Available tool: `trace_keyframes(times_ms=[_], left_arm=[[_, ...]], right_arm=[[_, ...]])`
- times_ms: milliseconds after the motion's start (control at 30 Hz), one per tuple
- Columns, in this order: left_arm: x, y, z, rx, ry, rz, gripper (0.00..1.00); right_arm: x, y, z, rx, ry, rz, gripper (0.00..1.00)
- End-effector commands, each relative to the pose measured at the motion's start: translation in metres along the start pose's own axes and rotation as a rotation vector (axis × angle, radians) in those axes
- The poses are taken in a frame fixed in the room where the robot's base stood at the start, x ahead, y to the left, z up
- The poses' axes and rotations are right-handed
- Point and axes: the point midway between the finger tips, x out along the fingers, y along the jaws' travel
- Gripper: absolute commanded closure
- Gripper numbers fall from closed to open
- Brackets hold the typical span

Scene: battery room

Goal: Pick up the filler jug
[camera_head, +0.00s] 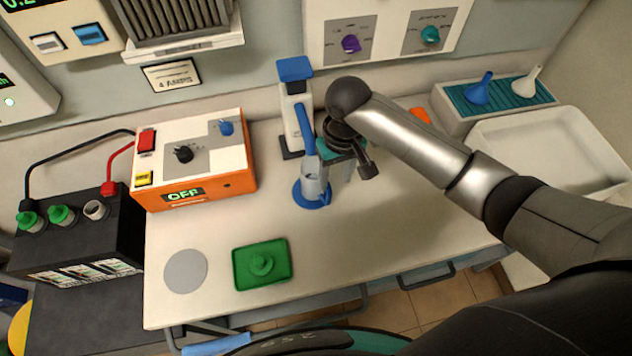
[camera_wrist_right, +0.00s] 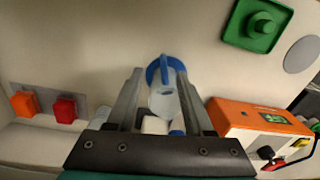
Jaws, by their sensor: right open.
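The filler jug (camera_head: 312,183) is a translucent greyish cup on a round blue base, standing on the white worktop near its middle. My left gripper is not in view.
A white dispenser (camera_head: 293,108) with a blue top stands just behind the jug. An orange charger (camera_head: 215,188) reading OFF stands to the left. A green tray (camera_head: 262,280) and grey disc (camera_head: 186,271) lie in front. A white basin (camera_head: 600,165) is at right. The front worktop is mostly clear.

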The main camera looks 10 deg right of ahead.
Motion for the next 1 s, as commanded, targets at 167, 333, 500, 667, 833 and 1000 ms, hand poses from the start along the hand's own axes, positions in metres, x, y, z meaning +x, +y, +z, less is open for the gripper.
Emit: trace_keyframes(times_ms=[167, 333, 500, 667, 833, 1000], left_arm=[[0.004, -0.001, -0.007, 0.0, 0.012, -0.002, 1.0], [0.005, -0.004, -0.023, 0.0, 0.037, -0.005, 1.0], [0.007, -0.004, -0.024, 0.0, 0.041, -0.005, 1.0], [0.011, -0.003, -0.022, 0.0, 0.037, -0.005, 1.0], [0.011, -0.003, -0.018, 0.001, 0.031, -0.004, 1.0], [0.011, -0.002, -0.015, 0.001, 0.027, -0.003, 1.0]], right_arm=[[0.026, 0.0, 0.0, 0.001, -0.001, 0.0, 0.48], [0.034, -0.001, -0.001, -0.001, 0.001, 0.0, 0.48], [0.054, -0.006, -0.004, -0.001, 0.0, 0.0, 0.48], [0.075, -0.007, -0.005, 0.0, 0.0, 0.0, 0.48], [0.083, -0.007, -0.005, 0.0, 0.002, 0.001, 0.48], [0.083, -0.007, -0.005, -0.001, 0.002, 0.0, 0.48]])
